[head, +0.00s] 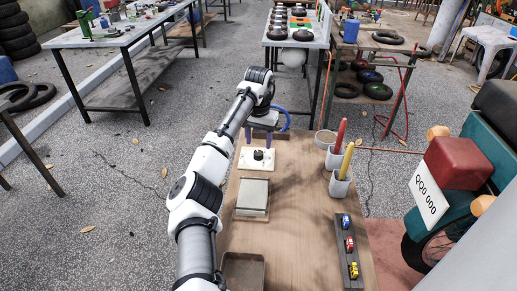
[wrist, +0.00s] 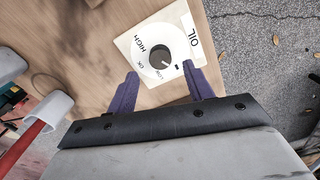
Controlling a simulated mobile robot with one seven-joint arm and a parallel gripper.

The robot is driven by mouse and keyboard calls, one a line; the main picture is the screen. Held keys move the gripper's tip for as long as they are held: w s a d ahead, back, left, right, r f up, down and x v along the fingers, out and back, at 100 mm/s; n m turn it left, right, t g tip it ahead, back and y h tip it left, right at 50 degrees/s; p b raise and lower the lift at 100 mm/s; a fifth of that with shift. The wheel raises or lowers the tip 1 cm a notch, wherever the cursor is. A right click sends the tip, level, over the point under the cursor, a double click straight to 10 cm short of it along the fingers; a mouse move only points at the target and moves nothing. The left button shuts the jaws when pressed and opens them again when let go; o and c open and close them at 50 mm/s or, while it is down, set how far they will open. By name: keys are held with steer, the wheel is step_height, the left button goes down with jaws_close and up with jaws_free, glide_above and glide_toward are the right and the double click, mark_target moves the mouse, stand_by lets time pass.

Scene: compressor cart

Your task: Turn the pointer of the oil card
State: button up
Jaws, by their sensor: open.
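The oil card (head: 247,163) is a cream square plate on the wooden table, with a dark round knob (head: 258,155) standing on it. My gripper (head: 259,138) is open above the far edge of the card. In the wrist view, the purple fingertips of my gripper (wrist: 161,71) are spread on either side of the knob's near edge, apart from it.
A pale square plate (head: 252,197) lies on the table nearer me. White cups (head: 338,187) with a red and a yellow handle stand at the right. A dark strip (head: 343,255) holds small toy cars. A brown tray (head: 243,270) is at the front.

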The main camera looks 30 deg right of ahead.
mark_target(258, 152)
steer(key=shift+f, duration=2.4)
steer(key=shift+p, duration=0.3)
steer(key=c, duration=1)
